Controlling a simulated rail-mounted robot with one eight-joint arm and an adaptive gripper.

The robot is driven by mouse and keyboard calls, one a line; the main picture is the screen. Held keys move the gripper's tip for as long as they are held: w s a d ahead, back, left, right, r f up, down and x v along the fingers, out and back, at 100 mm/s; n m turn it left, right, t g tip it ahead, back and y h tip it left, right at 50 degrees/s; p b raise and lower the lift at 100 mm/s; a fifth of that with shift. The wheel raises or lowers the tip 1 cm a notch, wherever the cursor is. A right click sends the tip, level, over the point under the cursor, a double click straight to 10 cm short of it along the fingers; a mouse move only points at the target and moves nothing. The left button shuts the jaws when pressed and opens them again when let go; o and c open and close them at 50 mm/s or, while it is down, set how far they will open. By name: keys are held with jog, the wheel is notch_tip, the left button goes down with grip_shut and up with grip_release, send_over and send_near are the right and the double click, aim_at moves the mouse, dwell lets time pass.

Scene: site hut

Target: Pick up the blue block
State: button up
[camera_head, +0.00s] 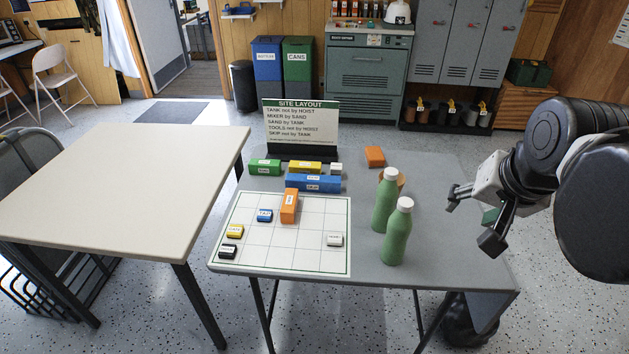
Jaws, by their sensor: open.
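Two blue blocks show in the head view. A long blue block (313,184) lies on the grey table just behind the white grid sheet, in front of a yellow block. A small blue block (265,215) with a white label sits on the grid sheet, left of an orange block. My gripper (471,221) is at the right, its fingers spread and nothing seen between them. It is well to the right of both blue blocks, with two green bottles between.
The green bottles (397,233) stand right of the grid sheet (308,243). Orange (289,206), yellow (305,167) and green (264,167) blocks are near the blue ones. A site layout sign (300,122) stands behind. An empty cream table (120,180) is at the left.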

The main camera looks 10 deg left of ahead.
jog(key=w+a+r+m+g+p, duration=0.1)
jog(key=w+a+r+m, duration=0.15)
jog(key=w, duration=0.35)
jog(key=w+a+r+m+g, duration=0.1)
jog(key=w+a, duration=0.2)
jog(key=w, duration=0.2)
jog(key=m+g+p, duration=0.3)
jog(key=m+g, duration=0.1)
jog(key=m, duration=0.7)
send_over(313, 178)
jog(key=d, duration=0.2)
notch_tip(313, 178, down, 17)
jog(key=shift+n+y, duration=0.25)
jog(key=shift+y, duration=0.15)
jog(key=f, duration=0.2)
jog(key=a+f, duration=0.1)
jog(key=f, duration=0.5)
jog(key=shift+a+f+b, duration=0.25)
jog(key=shift+b, duration=0.05)
jog(key=shift+w+a+f, duration=0.1)
jog(key=shift+a+f, duration=0.05)
jog(key=shift+f, duration=1.2)
jog(key=shift+a+f, duration=0.1)
jog(key=shift+f, duration=1.2)
jog(key=shift+c, duration=0.3)
jog(key=shift+r, duration=0.1)
grip_shut()
